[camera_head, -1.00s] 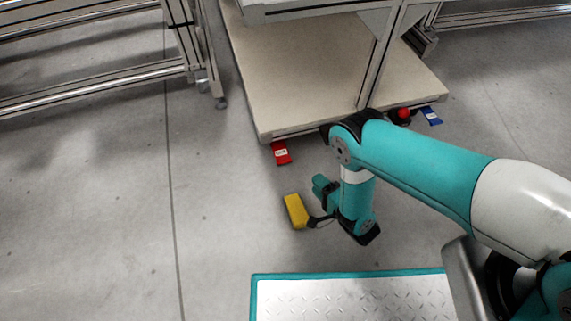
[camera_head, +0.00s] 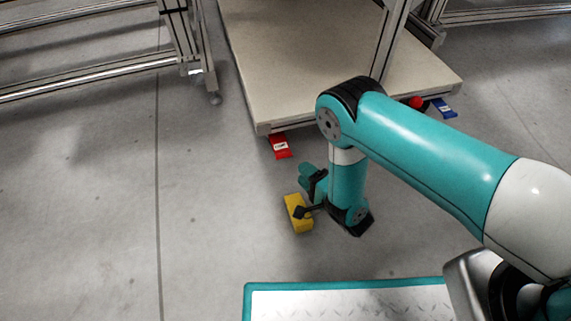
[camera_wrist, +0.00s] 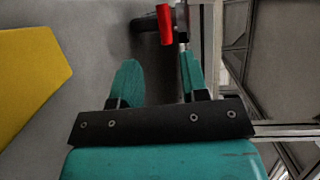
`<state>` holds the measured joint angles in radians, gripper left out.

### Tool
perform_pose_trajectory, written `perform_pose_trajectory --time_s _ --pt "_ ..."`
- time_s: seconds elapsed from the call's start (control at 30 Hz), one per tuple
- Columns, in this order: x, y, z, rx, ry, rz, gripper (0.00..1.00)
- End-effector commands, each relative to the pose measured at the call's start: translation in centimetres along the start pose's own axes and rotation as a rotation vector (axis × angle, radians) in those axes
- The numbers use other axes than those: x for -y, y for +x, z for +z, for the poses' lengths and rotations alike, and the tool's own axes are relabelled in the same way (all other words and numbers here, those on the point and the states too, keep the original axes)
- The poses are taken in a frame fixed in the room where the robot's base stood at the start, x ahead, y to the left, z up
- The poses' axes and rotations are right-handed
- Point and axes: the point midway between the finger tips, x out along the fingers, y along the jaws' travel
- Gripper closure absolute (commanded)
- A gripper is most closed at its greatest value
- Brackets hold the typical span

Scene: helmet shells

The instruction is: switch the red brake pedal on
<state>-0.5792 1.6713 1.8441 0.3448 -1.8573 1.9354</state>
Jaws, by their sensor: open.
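The red brake pedal (camera_head: 280,147) is on the floor at the front edge of the workbench's low platform, with a small white label. In the wrist view a red shape (camera_wrist: 166,25), which looks like this pedal, lies beyond the fingertips, nearer the right finger. My gripper (camera_wrist: 157,72) is open, with two teal fingers apart and nothing seen between them. In the head view my gripper (camera_head: 307,174) is low, in front of the pedal and slightly to its right, with a gap between them. Whether the pedal is pressed cannot be told.
A yellow block (camera_head: 298,213) stands beside my wrist and fills the left of the wrist view (camera_wrist: 28,75). The pale platform (camera_head: 290,60) lies behind the pedal. A blue pedal (camera_head: 444,108) and a red knob (camera_head: 416,102) are further right. Floor to the left is clear.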

Motion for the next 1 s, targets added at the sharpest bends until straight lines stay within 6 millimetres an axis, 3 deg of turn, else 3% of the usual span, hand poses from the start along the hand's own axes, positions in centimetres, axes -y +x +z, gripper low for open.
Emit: perform_pose_trajectory --time_s 0.2,0.4,0.9,1.0 --pt "-0.6 5.3 0.1 0.004 -0.003 -0.006 0.59" --pt "-0.5 8.0 0.1 0.005 -0.002 0.000 0.59" --pt "0.1 9.1 0.0 0.000 0.000 0.000 0.59" --pt "0.1 9.1 0.0 0.000 0.000 0.000 0.82"
